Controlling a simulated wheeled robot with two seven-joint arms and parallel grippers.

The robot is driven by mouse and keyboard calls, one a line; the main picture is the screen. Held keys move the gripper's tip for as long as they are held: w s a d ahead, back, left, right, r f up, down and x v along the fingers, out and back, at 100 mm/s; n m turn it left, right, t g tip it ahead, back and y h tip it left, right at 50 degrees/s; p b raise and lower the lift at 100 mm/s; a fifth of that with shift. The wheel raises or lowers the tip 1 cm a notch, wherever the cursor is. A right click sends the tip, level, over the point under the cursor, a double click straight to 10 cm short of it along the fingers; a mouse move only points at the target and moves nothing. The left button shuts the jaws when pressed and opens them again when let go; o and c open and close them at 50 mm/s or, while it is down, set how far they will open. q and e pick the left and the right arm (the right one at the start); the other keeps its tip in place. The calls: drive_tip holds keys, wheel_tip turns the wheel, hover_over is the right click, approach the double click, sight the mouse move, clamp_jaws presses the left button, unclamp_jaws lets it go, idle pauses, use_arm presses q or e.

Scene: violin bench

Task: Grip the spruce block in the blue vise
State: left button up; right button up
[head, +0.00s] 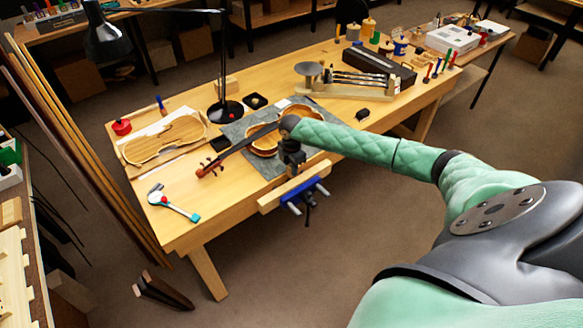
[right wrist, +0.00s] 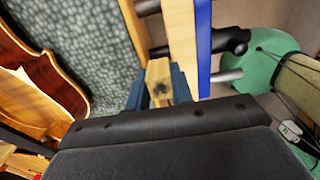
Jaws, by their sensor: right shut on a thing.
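The blue vise (head: 305,194) is on the front edge of the bench, with a wooden jaw facing. In the right wrist view its blue plate (right wrist: 204,45) and wooden jaw (right wrist: 182,38) show, with a gap beside the jaw. My right gripper (head: 293,170) is just above the vise, pointing down. In the right wrist view its two dark fingers (right wrist: 160,88) are shut on the pale spruce block (right wrist: 158,76). The block's end is near the vise gap; I cannot tell whether it is between the jaws. The block is hidden in the head view. My left gripper is not in view.
A violin body (right wrist: 50,85) lies on the grey mat (head: 238,131), close beside my right gripper. A dark neck with a scroll (head: 207,169) reaches left of it. A desk lamp (head: 226,110) stands behind.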

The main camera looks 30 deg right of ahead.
drive_tip(key=shift+r+p, duration=0.1)
drive_tip(key=shift+p, duration=0.75)
idle(1.7)
drive_tip(key=shift+f+b, duration=0.3)
drive_tip(key=shift+f, duration=0.6)
idle(0.4)
drive_tip(key=o, duration=1)
drive_tip(key=shift+r, duration=0.2)
drive_tip(key=shift+w+d+r+b, duration=0.1)
drive_tip(key=shift+w+r+b, duration=0.1)
drive_tip(key=shift+r+b, duration=0.25)
drive_tip(key=r+b, duration=0.2)
drive_tip(key=r, duration=0.3)
drive_tip(key=shift+s, duration=0.2)
drive_tip(key=shift+s+r, duration=0.1)
drive_tip(key=shift+r, duration=0.75)
drive_tip(key=shift+f, duration=0.1)
